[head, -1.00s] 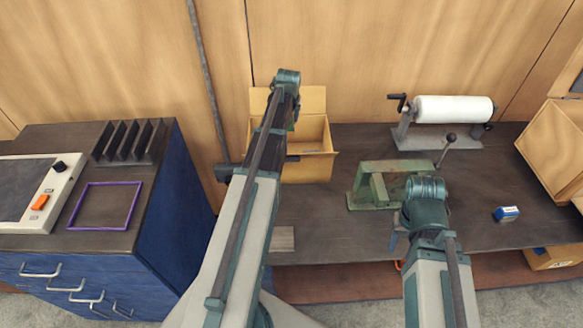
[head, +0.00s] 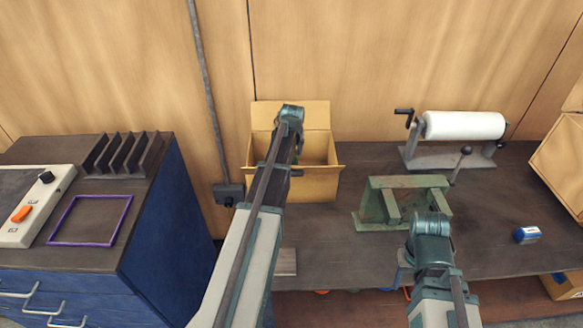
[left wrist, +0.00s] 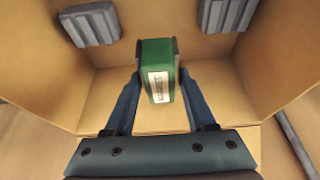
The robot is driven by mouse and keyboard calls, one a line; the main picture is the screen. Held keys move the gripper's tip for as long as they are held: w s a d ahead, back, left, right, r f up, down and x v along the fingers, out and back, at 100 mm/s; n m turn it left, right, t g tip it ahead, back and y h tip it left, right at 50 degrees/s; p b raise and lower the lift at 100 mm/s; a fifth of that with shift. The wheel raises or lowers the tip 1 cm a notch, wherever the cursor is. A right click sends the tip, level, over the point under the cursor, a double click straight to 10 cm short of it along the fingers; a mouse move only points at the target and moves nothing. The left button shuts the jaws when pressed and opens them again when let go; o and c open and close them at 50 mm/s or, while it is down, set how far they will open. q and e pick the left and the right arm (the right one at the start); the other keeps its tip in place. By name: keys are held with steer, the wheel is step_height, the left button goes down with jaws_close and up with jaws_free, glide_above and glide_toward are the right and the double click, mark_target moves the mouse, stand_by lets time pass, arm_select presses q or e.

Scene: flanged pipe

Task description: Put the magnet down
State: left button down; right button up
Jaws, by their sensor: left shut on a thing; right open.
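My left gripper (left wrist: 157,78) is shut on a green block with a white label, the magnet (left wrist: 157,62). In the left wrist view the magnet is between the two fingers, with the inside of the open cardboard box (left wrist: 215,95) around and behind it. In the head view my left arm reaches over this box (head: 318,185); the arm hides the left gripper and the magnet there. I cannot tell whether the magnet touches the box floor. My right gripper (head: 404,262) is open and empty, low over the bench in front of the green fixture, mostly hidden by its wrist.
The green metal fixture (head: 408,190) and a white roll on a stand (head: 463,126) stand right of the box. A small blue-and-white item (head: 527,235) lies at the right on the dark bench (head: 340,250). Two grey pieces (left wrist: 90,24) (left wrist: 227,14) show in the box.

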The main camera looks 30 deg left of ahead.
arm_select(q)
steer(key=shift+f, duration=0.2)
step_height(320, 180, down, 4)
steer(key=b, duration=0.3)
steer(key=shift+r, duration=0.15)
steer(key=shift+b, duration=0.3)
steer(key=shift+f+b, duration=0.4)
steer(key=shift+f, duration=0.05)
steer(key=shift+f, duration=0.2)
steer(key=shift+c, duration=1.1)
jaws_free()
steer(key=shift+r, duration=0.1)
